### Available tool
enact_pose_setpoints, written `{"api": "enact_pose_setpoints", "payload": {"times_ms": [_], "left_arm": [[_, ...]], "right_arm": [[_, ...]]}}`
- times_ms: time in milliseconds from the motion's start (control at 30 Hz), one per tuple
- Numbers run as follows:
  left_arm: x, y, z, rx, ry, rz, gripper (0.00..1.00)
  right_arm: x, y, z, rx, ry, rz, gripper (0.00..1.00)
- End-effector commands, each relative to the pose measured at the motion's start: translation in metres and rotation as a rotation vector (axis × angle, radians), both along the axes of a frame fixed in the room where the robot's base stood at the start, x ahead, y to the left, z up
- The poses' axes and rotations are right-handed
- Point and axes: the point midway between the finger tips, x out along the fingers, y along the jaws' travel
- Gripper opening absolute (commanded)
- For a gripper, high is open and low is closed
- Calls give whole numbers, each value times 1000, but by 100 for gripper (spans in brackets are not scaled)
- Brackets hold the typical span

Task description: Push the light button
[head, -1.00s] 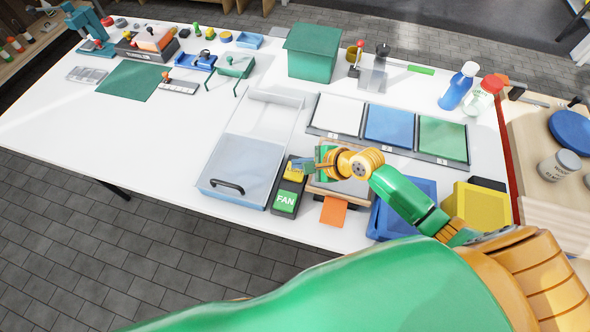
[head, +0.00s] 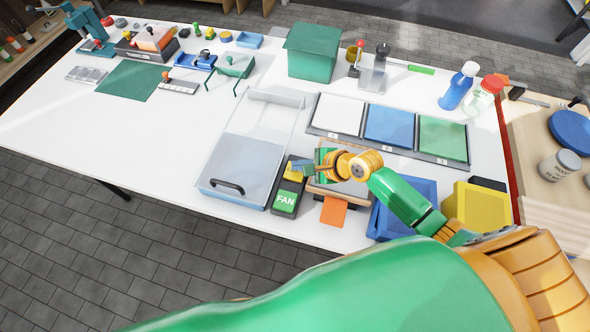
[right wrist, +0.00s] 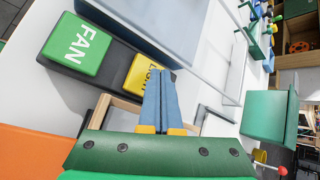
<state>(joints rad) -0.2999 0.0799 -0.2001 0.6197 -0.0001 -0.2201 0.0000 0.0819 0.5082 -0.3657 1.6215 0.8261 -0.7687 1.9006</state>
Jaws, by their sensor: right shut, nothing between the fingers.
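The yellow light button (head: 294,174) sits at the far end of a dark box near the front middle of the workbench. In the right wrist view the yellow button (right wrist: 139,72), lettered LIGHT, is partly covered by my fingers. My right gripper (head: 300,165) is shut and empty, its blue-grey fingertips at the button's edge. In the right wrist view the closed fingertips (right wrist: 160,73) overlap the button's right side; I cannot tell whether they touch it. My left gripper is not in view.
The green FAN button (head: 286,200) is on the same box, nearer the front edge. A clear tray (head: 227,187) stands just left of it. A wooden-framed block with an orange flap (head: 334,211) and a blue bin (head: 385,219) lie to the right.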

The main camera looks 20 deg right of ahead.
Motion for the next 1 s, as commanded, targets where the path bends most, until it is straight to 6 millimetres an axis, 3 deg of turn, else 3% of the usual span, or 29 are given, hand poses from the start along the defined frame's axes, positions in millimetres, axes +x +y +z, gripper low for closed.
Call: {"api": "enact_pose_setpoints", "payload": {"times_ms": [1000], "left_arm": [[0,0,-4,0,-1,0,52]], "right_arm": [[0,0,-10,0,0,0,0]]}}
